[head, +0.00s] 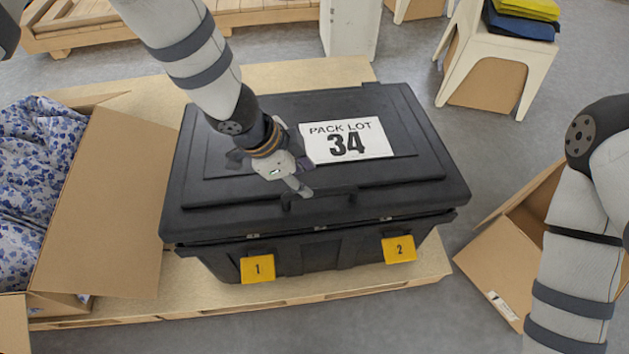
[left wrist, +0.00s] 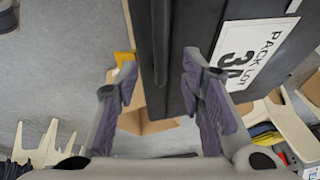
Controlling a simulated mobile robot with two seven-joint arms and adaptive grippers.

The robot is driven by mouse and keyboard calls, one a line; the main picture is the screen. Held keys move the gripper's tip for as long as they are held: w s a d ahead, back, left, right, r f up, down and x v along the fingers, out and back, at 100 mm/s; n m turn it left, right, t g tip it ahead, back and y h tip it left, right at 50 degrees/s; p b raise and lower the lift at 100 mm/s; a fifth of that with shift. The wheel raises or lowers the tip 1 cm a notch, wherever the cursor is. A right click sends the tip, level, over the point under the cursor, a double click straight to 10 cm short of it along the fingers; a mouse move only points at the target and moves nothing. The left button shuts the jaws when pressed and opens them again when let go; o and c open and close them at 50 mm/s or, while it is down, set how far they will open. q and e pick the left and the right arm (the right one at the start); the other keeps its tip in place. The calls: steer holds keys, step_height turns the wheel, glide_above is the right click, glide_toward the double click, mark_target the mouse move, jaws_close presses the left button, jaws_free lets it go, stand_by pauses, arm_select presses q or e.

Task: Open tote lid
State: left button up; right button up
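The black tote (head: 330,248) stands on a pallet in the head view, with its lid (head: 240,205) down. The lid bears a white "PACK LOT 34" label (head: 347,140), which also shows in the left wrist view (left wrist: 255,50). A dark handle (head: 335,193) is at the lid's front edge. Yellow latches marked 1 (head: 257,268) and 2 (head: 398,249) are on the front. My left gripper (head: 299,187) is over the front of the lid by the handle. In the left wrist view its fingers (left wrist: 158,78) are apart, with a dark bar between them; contact is unclear. My right gripper is out of view.
An open carton with blue-patterned cloth (head: 40,180) stands left of the tote. Another open carton (head: 510,245) is at the right, near my right arm. The wooden pallet (head: 120,280) extends around the tote. A white stool (head: 490,65) with folded cloths stands at the back right.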

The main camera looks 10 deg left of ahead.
mark_target(316, 189)
arm_select(q)
steer(key=x, duration=0.6)
steer(key=shift+f, duration=0.1)
steer(key=shift+w, duration=0.1)
jaws_close()
